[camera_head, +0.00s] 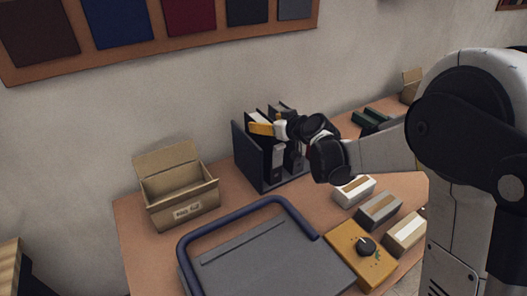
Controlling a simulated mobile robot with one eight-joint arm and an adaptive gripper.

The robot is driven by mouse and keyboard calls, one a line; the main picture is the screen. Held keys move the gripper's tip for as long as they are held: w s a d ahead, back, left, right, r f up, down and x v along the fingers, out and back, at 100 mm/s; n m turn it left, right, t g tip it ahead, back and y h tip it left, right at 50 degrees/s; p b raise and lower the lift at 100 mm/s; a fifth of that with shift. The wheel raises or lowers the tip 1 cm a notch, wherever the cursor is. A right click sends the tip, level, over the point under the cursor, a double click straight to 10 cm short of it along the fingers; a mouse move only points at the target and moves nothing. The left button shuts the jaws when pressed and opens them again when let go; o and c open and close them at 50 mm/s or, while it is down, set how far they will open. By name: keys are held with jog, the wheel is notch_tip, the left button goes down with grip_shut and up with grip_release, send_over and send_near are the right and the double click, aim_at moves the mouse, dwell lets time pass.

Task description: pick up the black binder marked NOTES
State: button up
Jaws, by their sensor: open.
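Dark upright binders stand in a dark file holder (243,155) at the back middle of the table. One black binder (277,163) shows a pale label on its spine, and another dark one (293,158) stands to its right. The lettering is too small to read, so I cannot tell which is marked NOTES. My gripper (262,129) is open, over the upper part of the holder, with a yellow-orange part pointing left. My wrist hides part of the holder's right side. I cannot tell whether the gripper touches a binder.
An open cardboard box (181,196) stands left of the holder. A grey board with a blue bar (270,262) lies in front. A yellow board with a black knob (345,246) and several small boxes (379,209) lie to the right.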

jog(key=shift+x, duration=1.2)
jog(key=shift+s, duration=0.1)
jog(key=c, duration=1.5)
jog(key=shift+r, duration=0.1)
